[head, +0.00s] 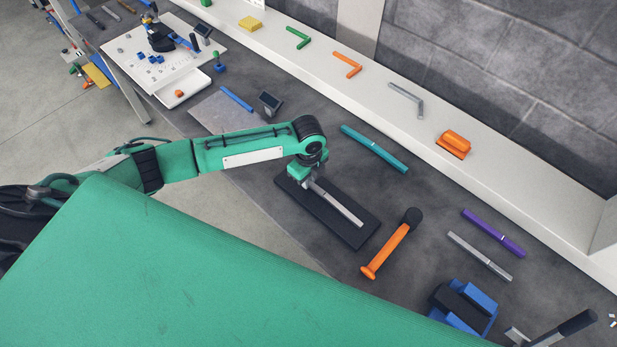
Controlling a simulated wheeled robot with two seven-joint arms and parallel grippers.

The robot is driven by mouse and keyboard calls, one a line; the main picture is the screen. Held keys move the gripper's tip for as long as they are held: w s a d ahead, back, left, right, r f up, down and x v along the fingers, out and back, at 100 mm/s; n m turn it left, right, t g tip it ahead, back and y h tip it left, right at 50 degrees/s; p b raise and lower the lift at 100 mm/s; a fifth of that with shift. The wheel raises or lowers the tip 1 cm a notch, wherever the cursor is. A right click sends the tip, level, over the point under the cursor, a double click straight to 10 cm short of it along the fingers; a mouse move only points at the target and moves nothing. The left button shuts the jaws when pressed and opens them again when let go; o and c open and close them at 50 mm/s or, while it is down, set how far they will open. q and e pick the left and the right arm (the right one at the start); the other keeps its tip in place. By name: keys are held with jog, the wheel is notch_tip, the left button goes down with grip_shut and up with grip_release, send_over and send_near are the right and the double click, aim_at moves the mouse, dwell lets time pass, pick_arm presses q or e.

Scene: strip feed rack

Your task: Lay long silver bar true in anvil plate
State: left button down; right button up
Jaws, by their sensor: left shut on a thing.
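The anvil plate (318,208) is a long black slab on the dark bench, in the middle of the head view. A silver bar (340,207) lies over it, roughly along its length. I cannot tell whether the bar touches the plate or hangs just above it. My left gripper (312,183) is at the bar's upper-left end, over the plate, and is shut on it. That end of the bar is partly hidden by the gripper. My right gripper is not in view.
An orange mallet (390,250) lies just right of the plate. A teal bar (374,149) lies behind it. Another silver bar (479,256) and a purple bar (493,232) lie to the right. A blue and black block (465,305) stands at the lower right.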

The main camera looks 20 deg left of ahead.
pick_arm(q)
jog(key=c, duration=1.3)
grip_release()
jog(key=shift+c, duration=0.2)
notch_tip(320, 180, up, 14)
jog(key=b, duration=0.3)
